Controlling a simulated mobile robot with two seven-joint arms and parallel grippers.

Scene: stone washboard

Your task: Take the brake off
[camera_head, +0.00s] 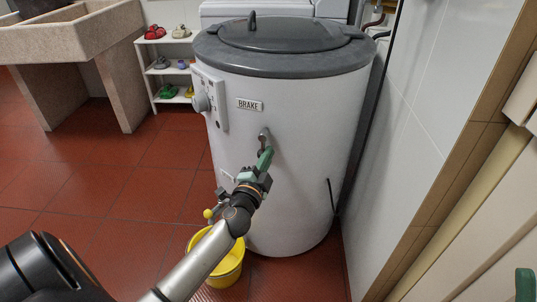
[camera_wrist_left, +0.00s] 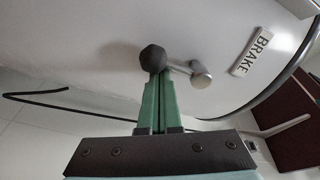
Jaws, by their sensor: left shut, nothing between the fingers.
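The brake lever (camera_head: 264,136) is a short metal arm on the front of the white drum-shaped machine, just below the "BRAKE" label (camera_head: 249,104). In the left wrist view the lever (camera_wrist_left: 200,75) has a round metal pivot and a dark knob (camera_wrist_left: 153,57) at its other end. My left gripper (camera_head: 265,156) has its green fingers shut and empty. In the left wrist view its fingertips (camera_wrist_left: 156,76) are right at the knob; whether they touch it I cannot tell. A green piece at the lower right edge, likely my right gripper (camera_head: 525,285), is mostly cut off.
The machine (camera_head: 300,190) has a dark lid (camera_head: 283,34) and a dial (camera_head: 202,102) on its left side. A yellow bucket (camera_head: 228,268) stands below a yellow-tipped tap (camera_head: 208,213). A stone sink (camera_head: 70,35) and shoe rack (camera_head: 165,70) stand behind left. A wall is close at right.

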